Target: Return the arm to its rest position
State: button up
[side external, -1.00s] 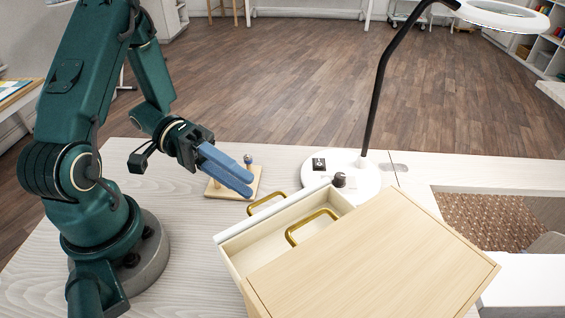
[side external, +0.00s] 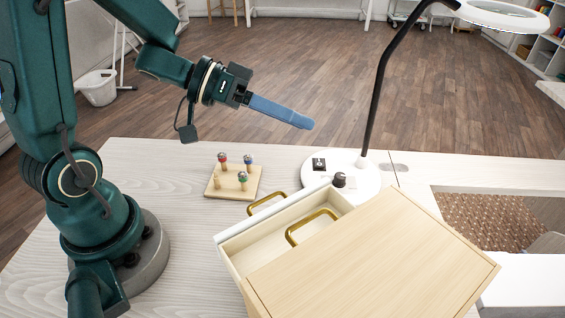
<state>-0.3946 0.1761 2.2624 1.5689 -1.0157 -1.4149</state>
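My gripper (side external: 308,123) is in the air above the table, up and to the right of the small peg board. Its blue fingers point right and slightly down, touching nothing. They overlap from this side, so I cannot tell how far apart they are. No held object shows at the fingertips.
A wooden peg board (side external: 233,190) with several pegs, most topped with coloured spools, stands on the table (side external: 180,240). A wooden cabinet (side external: 375,250) has its drawer (side external: 270,238) pulled open, with brass handles. A lamp (side external: 376,95) with a white base (side external: 352,185) rises behind.

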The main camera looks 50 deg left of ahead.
jog(key=a+r+n+t+y, duration=0.3)
jog(key=a+r+t+y, duration=0.25)
jog(key=r+y, duration=0.45)
jog(key=s+d+f+g, duration=0.1)
jog(key=s+f+g, duration=0.3)
jog(key=s, duration=0.3)
jog(key=s+d+f+m+g, duration=0.1)
jog(key=s+f+g, duration=0.4)
jog(key=s, duration=0.2)
jog(key=shift+d+f+h, duration=0.15)
jog(key=shift+h, duration=0.15)
